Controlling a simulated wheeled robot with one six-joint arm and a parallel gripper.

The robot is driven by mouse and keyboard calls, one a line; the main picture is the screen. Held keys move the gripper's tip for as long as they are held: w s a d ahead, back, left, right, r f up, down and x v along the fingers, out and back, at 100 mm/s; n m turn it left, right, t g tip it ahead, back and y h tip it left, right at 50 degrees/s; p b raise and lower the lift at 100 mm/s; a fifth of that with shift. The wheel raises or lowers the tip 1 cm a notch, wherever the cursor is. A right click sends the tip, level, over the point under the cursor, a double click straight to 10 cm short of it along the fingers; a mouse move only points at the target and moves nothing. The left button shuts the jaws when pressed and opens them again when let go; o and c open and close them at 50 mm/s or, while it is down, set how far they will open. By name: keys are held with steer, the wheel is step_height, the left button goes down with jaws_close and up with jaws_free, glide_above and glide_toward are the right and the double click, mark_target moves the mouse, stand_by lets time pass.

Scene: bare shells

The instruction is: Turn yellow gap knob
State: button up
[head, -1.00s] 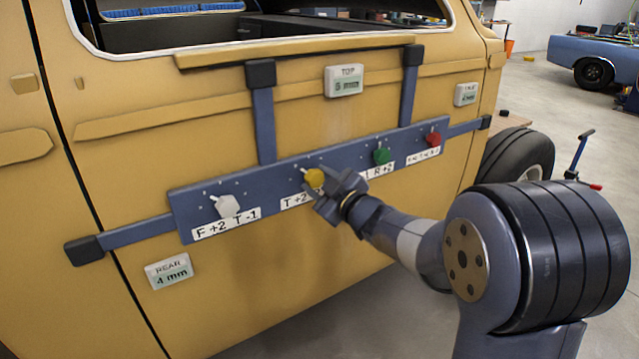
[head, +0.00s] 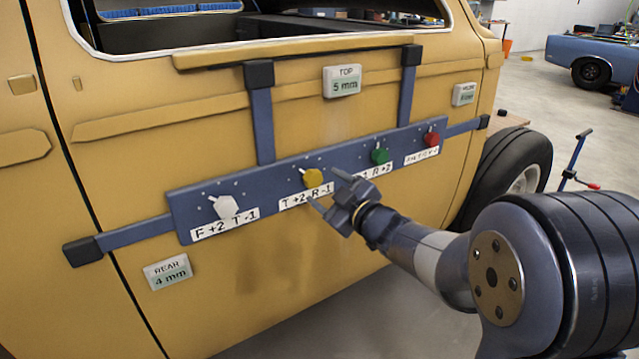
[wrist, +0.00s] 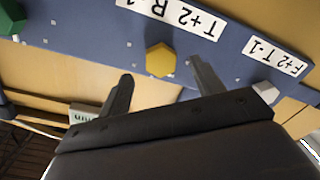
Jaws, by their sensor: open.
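The yellow knob (head: 313,177) sits on the blue bar (head: 265,186) fixed across the tan car door, above a label reading "T +2 R -1". The wrist view shows the yellow knob (wrist: 160,60) as a faceted cap between and beyond my two fingers. My gripper (head: 325,188) is open and empty, just right of the knob and standing off from the panel. The fingers (wrist: 161,70) do not appear to touch the knob. The exact direction of its pointer is hard to make out.
A white knob (head: 227,207) is left on the bar; green (head: 380,156) and red (head: 432,139) knobs are right. The TOP display (head: 342,81) reads 5 mm, the REAR display (head: 168,272) 4 mm. A third display (head: 464,94) is too small to read. A wheel (head: 507,178) stands right.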

mark_target(317, 182)
steer(key=v, duration=0.7)
steer(key=shift+w+a, duration=0.1)
steer(key=x, duration=1)
steer(key=shift+w+a, duration=0.25)
steer(key=shift+w, duration=0.05)
